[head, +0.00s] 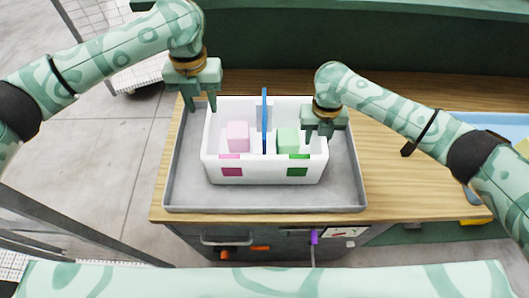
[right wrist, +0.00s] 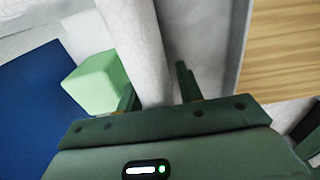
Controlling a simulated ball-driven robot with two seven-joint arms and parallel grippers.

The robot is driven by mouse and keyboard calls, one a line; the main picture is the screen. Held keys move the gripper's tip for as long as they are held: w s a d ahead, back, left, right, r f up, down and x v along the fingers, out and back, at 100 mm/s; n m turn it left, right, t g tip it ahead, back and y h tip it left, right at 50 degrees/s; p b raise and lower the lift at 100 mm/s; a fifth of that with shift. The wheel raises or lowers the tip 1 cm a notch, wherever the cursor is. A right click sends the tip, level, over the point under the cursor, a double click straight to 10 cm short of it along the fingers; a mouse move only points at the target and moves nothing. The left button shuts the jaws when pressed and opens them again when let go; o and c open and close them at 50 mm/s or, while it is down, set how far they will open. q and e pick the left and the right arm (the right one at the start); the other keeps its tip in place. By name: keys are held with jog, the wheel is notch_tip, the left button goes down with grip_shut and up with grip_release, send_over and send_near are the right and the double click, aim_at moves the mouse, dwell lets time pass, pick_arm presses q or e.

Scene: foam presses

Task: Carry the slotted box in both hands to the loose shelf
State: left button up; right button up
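The slotted box (head: 267,171) is white, with a blue divider (head: 265,118) upright across its middle. A pink cube (head: 237,136) lies in the left compartment and a green cube (head: 288,140) in the right; the green cube also shows in the right wrist view (right wrist: 97,83). My left gripper (head: 202,106) is open at the box's left wall, near its back corner. My right gripper (head: 319,139) is open over the right wall; in the right wrist view its fingers (right wrist: 155,82) stand either side of that wall, with a gap. I cannot make out the loose shelf.
The box stands in a grey tray (head: 185,197) on a wooden table (head: 395,190). A light blue container (head: 495,119) is at the right. Dark metal rails (head: 60,210) stand at the left. A purple clip-like thing (head: 313,237) is below the table's front edge.

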pick_arm(q)
jog(key=shift+r, duration=0.35)
pick_arm(e)
jog(key=shift+r, duration=0.1)
notch_tip(320, 180, up, 12)
jog(key=shift+w+f, duration=0.1)
jog(key=shift+w, duration=0.05)
